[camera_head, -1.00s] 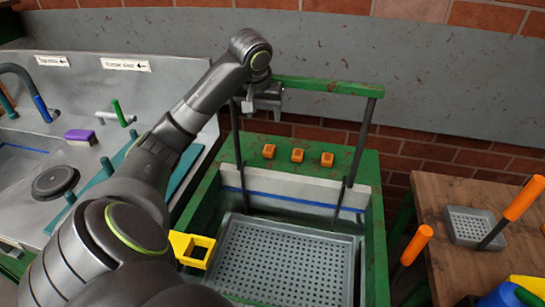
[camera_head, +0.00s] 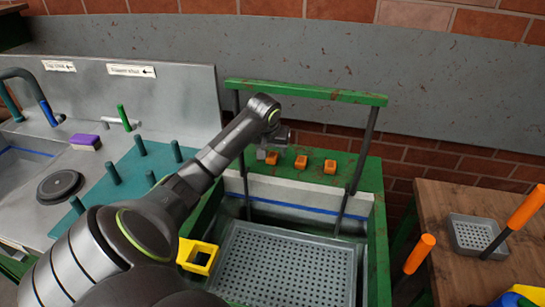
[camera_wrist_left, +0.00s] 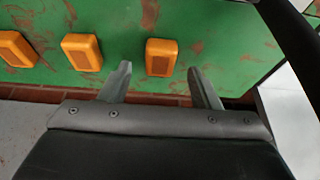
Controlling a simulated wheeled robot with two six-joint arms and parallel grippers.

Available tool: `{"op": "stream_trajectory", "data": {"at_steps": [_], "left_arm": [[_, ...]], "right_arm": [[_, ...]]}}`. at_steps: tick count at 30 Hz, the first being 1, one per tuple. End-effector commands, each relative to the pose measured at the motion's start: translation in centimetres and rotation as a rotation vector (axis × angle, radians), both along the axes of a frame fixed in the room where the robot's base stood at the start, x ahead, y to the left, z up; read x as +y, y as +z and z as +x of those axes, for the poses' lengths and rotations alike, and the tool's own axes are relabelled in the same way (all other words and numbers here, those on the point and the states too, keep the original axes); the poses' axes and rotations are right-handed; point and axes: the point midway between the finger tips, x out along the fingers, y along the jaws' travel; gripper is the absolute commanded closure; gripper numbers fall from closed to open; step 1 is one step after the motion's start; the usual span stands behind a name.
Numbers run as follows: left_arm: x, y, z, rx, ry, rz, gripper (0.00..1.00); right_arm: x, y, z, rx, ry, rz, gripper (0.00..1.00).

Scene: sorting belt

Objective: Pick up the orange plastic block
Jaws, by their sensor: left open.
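Three orange plastic blocks stand in a row on the green ledge behind the metal tray. In the head view they are the left block (camera_head: 271,159), the middle block (camera_head: 301,162) and the right block (camera_head: 330,167). My left gripper (camera_head: 266,147) is open and empty above the left block, partly covering it. In the left wrist view the fingers (camera_wrist_left: 160,82) are spread, with one orange block (camera_wrist_left: 161,57) just beyond and between their tips, not gripped. Two other blocks (camera_wrist_left: 82,52) (camera_wrist_left: 13,48) lie to its left. My right gripper is not in view.
A green frame bar (camera_head: 305,92) on dark posts spans above the ledge. The perforated tray (camera_head: 285,265) is empty. A yellow square holder (camera_head: 197,256) sits at its left edge. A wooden table (camera_head: 440,205) with a small grey tray (camera_head: 472,234) stands right.

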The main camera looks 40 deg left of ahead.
Motion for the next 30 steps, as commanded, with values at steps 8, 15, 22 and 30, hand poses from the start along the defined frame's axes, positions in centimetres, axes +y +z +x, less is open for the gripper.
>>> {"op": "stream_trajectory", "data": {"at_steps": [8,15,22,30], "left_arm": [[0.4,-1.8,0.6,-0.001,-0.001,0.001,0.44],[0.4,-1.7,0.6,-0.001,-0.001,0.001,0.57],[0.4,-1.7,0.6,-0.001,-0.001,0.001,0.87],[0.4,-1.5,0.6,-0.002,-0.001,0.001,0.92]], "right_arm": [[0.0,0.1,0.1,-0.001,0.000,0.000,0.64],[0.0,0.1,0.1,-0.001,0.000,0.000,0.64],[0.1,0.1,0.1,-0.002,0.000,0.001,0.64],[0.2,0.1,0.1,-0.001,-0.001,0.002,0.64]]}}
